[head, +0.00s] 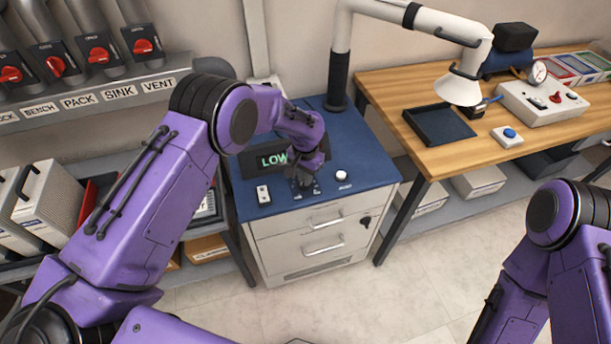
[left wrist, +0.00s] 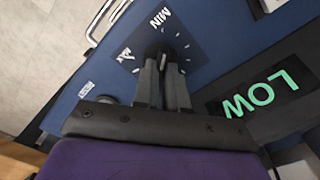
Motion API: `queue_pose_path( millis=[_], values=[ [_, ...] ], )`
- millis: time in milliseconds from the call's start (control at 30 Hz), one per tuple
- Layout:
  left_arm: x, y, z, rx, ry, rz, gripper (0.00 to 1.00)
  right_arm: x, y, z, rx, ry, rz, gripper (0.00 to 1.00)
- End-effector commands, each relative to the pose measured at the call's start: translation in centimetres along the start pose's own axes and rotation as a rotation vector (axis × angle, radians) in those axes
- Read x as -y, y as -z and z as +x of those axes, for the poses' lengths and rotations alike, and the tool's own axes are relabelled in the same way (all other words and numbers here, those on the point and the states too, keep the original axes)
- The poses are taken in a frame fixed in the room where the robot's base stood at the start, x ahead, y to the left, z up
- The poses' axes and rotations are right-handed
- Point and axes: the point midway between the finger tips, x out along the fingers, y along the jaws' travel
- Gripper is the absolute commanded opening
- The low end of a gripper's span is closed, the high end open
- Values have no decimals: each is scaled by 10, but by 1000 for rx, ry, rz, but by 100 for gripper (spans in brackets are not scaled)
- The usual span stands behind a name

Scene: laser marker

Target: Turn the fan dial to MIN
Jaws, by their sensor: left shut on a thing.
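The fan dial is a dark round knob (left wrist: 160,50) on a dark scale plate in the blue top. In the left wrist view, MIN (left wrist: 160,18) is printed above the knob and MAX (left wrist: 125,55) to its left. My left gripper (head: 304,184) points down at the dial and hides most of it in the head view. In the left wrist view its fingers (left wrist: 165,75) are shut on the knob. I cannot clearly tell where the knob points. The display (head: 272,160) behind the dial reads LOW in green. My right gripper is out of view.
A white push button (head: 341,175) stands right of the dial, and a white rocker switch (head: 263,194) stands left. A wooden bench (head: 440,150) with equipment is at right.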

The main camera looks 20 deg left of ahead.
Motion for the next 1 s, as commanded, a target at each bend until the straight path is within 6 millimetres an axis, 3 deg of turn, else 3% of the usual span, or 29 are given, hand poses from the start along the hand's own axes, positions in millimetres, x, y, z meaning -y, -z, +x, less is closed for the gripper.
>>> queue_pose_path(
  millis=[333, 867, 900, 967, 1000],
  values=[
    [0, 0, 0, 0, 0, -133, 0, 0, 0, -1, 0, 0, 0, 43],
    [1, 0, 0, 0, -1, -158, 0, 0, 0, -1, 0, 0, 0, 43],
    [1, 0, 0, 0, -1, -158, 18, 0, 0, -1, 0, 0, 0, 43],
    [1, 0, 0, 0, -1, -157, 37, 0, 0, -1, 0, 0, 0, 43],
    [1, 0, 0, 0, -1, -157, 37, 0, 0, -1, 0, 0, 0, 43]
  ],
)
